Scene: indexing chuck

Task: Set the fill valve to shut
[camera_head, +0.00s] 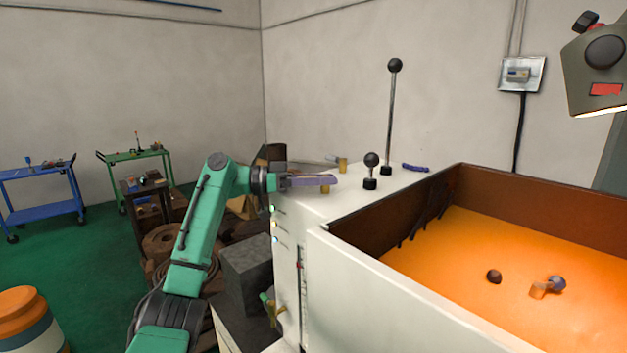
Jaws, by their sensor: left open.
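A small brass valve (342,165) with a grey lever stands on top of the white cabinet (315,209), near its back left edge. A second brass piece (325,188) shows just in front of it, partly covered by my left gripper. Another brass valve (272,312) with a green handle is on the cabinet's lower left side. No readable label tells which is the fill valve. My left gripper (322,181) is open and reaches in level from the left over the cabinet top, at the nearer brass piece. I cannot tell whether they touch. My right gripper is out of view.
A tall black-knobbed lever (391,115) and a short one (371,170) stand right of the gripper. An open brown-walled bin (400,225) with an orange floor fills the right. A lamp-like housing (597,80) hangs upper right.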

